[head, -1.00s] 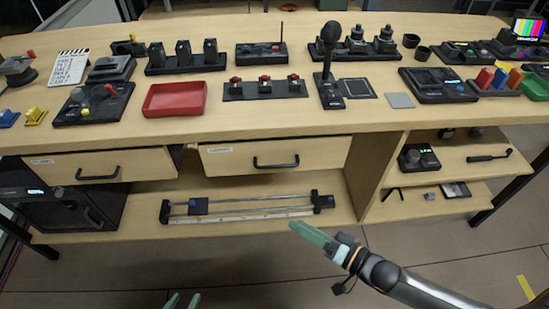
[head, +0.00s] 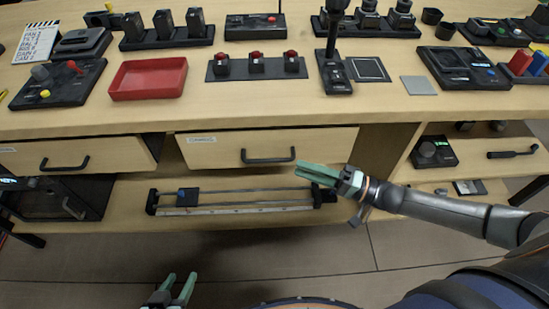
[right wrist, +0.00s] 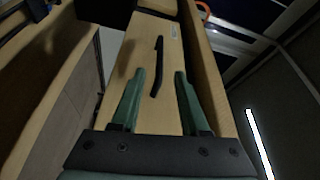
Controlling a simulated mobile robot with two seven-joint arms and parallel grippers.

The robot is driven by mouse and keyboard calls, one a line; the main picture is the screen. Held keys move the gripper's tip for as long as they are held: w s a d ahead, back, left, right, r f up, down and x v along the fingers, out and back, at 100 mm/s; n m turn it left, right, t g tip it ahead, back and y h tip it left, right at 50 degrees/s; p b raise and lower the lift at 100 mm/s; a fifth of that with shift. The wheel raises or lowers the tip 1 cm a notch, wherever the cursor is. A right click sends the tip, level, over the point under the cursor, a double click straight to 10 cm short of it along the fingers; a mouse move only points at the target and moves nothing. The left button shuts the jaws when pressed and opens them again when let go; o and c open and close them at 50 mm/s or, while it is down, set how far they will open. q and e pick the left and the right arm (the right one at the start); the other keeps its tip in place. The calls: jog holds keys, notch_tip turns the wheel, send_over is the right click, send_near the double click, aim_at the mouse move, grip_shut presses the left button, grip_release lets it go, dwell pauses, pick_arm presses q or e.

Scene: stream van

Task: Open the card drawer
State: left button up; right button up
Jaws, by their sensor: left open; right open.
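Two wooden drawers sit side by side under the desk top, each with a black bar handle and a small label I cannot read for certain. The right-hand drawer (head: 225,153) appears shut, with its handle (head: 268,157) in the middle; the handle also shows in the right wrist view (right wrist: 157,68). The left-hand drawer (head: 110,155) is partly cut off at the left edge. My right gripper (head: 299,171) is open and empty, just right of and below the right-hand handle, apart from it. My left gripper (head: 182,277) is open and empty, low over the floor.
A slider rail (head: 240,199) lies on the shelf below the drawers. An open shelf (head: 480,160) with small gear is at the right. The desk top holds a red tray (head: 148,78), a button panel (head: 256,67) and a microphone (head: 334,60). The floor in front is clear.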

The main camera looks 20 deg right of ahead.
aim_at(275, 159)
jog(key=x, duration=0.8)
grip_shut()
dwell(1.3)
